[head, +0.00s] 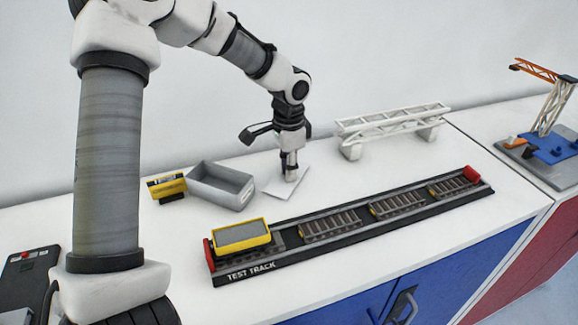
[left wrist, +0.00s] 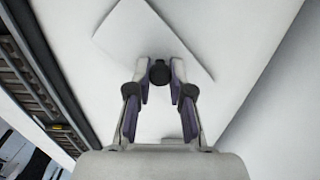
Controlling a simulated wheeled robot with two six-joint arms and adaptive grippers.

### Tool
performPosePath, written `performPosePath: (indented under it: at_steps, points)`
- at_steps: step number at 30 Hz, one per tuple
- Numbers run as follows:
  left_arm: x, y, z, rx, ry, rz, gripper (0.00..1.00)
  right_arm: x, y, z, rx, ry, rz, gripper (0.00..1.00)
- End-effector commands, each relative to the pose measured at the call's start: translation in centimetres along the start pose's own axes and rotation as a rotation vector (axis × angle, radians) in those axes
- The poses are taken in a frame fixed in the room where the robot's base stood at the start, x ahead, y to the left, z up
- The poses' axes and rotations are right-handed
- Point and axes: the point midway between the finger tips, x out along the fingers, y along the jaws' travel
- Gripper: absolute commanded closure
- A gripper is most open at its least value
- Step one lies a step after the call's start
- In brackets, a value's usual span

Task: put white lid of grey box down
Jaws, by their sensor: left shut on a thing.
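The grey box (head: 221,187) stands open on the white table. The white lid (head: 275,187) is a thin square plate just right of the box, flat and low over the table top; I cannot tell if it touches. My left gripper (head: 290,178) points down over the lid. In the left wrist view the fingers of my left gripper (left wrist: 158,75) are shut on the dark knob (left wrist: 158,70) of the lid (left wrist: 135,30). My right gripper is not in view.
A black test track (head: 350,228) with a yellow wagon (head: 241,236) runs along the front. A small yellow and black item (head: 166,187) lies left of the box. A white gantry bridge (head: 394,124) stands behind on the right. The table between lid and bridge is clear.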

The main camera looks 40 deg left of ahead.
Motion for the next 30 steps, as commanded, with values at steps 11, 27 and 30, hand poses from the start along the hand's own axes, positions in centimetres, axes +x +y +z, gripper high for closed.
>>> performPosePath:
  at_steps: [11,27,30]
  points:
    - [0.3,0.0,0.0,0.000,-0.001,0.000,0.54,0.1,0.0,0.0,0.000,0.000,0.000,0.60]
    - [-4.4,-0.1,-0.1,-0.001,0.004,-0.006,0.54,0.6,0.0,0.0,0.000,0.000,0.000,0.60]
    - [-7.1,-0.1,-0.1,-0.002,0.004,-0.005,0.54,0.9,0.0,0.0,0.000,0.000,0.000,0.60]
